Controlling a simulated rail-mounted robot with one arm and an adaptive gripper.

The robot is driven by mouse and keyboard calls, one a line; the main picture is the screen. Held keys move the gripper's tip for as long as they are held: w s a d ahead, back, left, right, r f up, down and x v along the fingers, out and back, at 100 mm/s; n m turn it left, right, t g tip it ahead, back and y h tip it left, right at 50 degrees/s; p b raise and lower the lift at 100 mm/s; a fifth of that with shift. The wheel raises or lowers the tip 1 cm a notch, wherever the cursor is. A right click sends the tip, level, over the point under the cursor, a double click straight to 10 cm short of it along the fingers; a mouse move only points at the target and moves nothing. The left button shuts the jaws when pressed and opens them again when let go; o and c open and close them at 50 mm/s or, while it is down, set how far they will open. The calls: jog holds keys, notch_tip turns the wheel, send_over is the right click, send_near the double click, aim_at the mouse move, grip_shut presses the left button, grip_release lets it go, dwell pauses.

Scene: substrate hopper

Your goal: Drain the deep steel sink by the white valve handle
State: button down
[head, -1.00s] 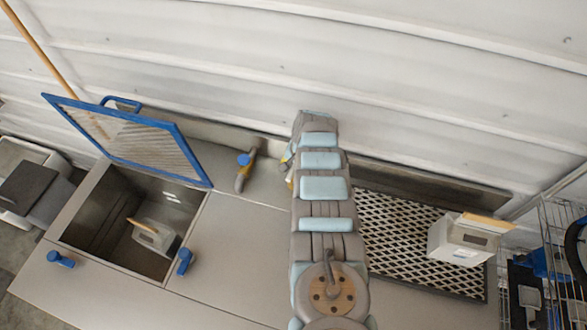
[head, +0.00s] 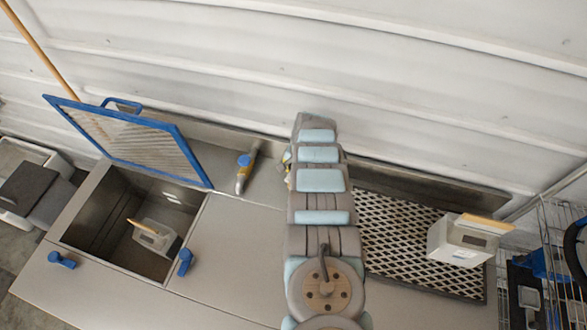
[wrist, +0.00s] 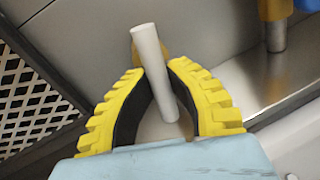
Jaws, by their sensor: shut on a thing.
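The white valve handle (wrist: 149,48) is a slim white rod in the wrist view, with a yellowish-brown fitting behind its upper part. My gripper (wrist: 158,68) has its yellow ribbed fingers shut on the rod, one on each side. In the head view my arm hides the handle, and only a bit of yellow finger shows at its left edge. The deep steel sink (head: 105,205) is at the left of the counter, open on top. A white box (head: 157,238) with a tan edge sits inside it. I cannot make out any water.
A blue-framed mesh lid (head: 130,140) leans raised over the sink's back. A blue-and-yellow tap (head: 245,172) stands between sink and arm. Blue knobs (head: 62,259) flank the sink. On the right are a perforated tray (head: 385,235) and another white box (head: 450,245).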

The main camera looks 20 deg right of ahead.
jog(key=shift+a, duration=0.1)
jog(key=m, duration=0.3)
jog(key=m+h+b, duration=0.1)
jog(key=m, duration=0.3)
jog(key=shift+s+m+t, duration=0.1)
jog(key=shift+m+t, duration=0.2)
jog(key=m+h, duration=0.1)
jog(key=m, duration=0.3)
jog(key=shift+f+b, duration=0.1)
jog(key=shift+b, duration=0.25)
jog(key=shift+s+m+h+b, duration=0.1)
jog(key=shift+m+h+b, duration=0.35)
jog(key=shift+m, duration=1.35)
jog(key=c, duration=1)
grip_release()
